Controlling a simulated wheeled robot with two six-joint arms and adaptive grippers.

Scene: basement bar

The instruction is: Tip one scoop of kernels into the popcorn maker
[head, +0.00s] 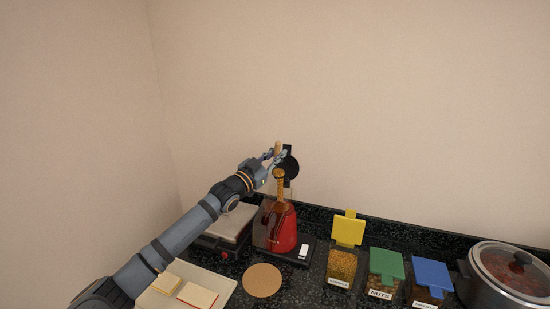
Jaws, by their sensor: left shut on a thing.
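The red popcorn maker (284,234) stands on the dark counter, with a clear amber part on its left side. My left gripper (275,157) is above it, shut on what looks like the scoop, whose tan handle (278,147) sticks up at the fingers. A black round piece (289,168) is just right of the fingers; I cannot tell if it belongs to the scoop or the maker. An amber column (280,188) runs from below the gripper down to the maker; whether it is falling kernels is unclear. The kernel bin (342,265) has its yellow lid raised. My right gripper is out of view.
Bins with a green lid (386,265) and a blue lid (432,274) stand right of the kernels. A lidded pot (509,275) is at far right. A round cork mat (262,280), a tray (224,282) and a flat-topped appliance (230,222) lie left and in front.

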